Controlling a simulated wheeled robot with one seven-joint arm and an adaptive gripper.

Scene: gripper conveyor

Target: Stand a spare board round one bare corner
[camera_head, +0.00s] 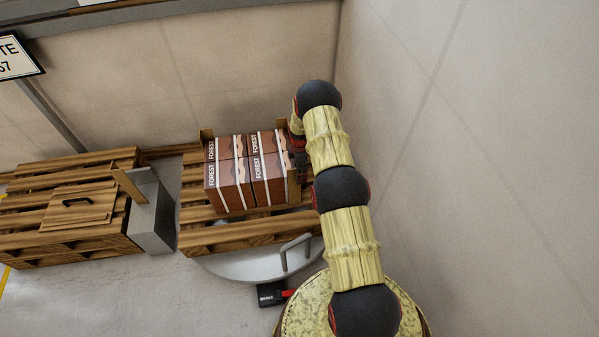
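A stack of brown FOREST cartons (232,186) stands on the middle wooden pallet (225,238). A wooden corner board (206,134) shows upright at the stack's back left corner, and another wooden piece (281,124) shows at the back right. The front left corner shows no board.
A round grey plate (235,266) with a grey handle (296,252) lies under the middle pallet's front. A small black device (270,295) lies on the floor. Walls stand behind and right.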

